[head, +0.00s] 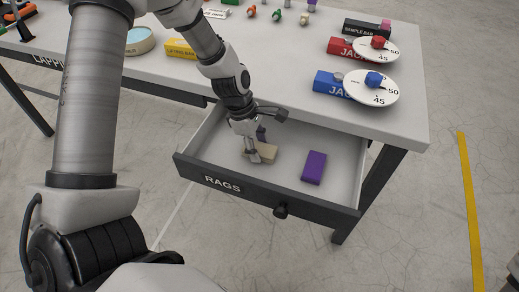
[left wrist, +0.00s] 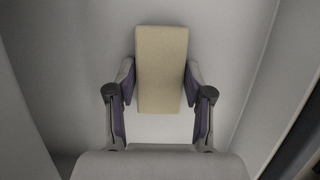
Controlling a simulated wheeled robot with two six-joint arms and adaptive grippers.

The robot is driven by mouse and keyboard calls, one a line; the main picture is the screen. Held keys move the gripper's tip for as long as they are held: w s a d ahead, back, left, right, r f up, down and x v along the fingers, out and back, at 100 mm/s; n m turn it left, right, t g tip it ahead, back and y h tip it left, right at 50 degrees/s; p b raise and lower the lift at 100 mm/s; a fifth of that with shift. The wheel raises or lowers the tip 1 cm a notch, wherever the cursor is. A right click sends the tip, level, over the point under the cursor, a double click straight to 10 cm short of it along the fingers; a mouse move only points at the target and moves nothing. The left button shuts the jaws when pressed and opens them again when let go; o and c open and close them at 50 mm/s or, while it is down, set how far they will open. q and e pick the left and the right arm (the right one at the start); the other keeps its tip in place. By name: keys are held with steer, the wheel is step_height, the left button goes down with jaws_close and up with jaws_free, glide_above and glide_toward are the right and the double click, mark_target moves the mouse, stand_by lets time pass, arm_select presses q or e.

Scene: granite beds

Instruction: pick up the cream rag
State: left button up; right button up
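The cream rag (head: 265,151) is a folded block in the left part of the open drawer marked RAGS (head: 250,188). My left gripper (head: 256,153) points down into the drawer at the rag. In the left wrist view the cream rag (left wrist: 162,68) lies between the two fingers of my left gripper (left wrist: 161,78). The fingertips meet its two long sides, so the gripper looks shut on it. I cannot tell whether the rag is clear of the drawer floor. My right gripper is not in view.
A purple rag (head: 314,167) lies in the same drawer, to the right. The drawer walls and front with its knob (head: 281,210) surround the gripper. The grey tabletop (head: 300,60) above holds blue and red boxes, white dials and a yellow box (head: 181,50).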

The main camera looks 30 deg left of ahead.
mark_target(258, 148)
arm_select(q)
step_height(258, 148, up, 10)
steer(key=p, duration=0.3)
steer(key=shift+r, duration=0.25)
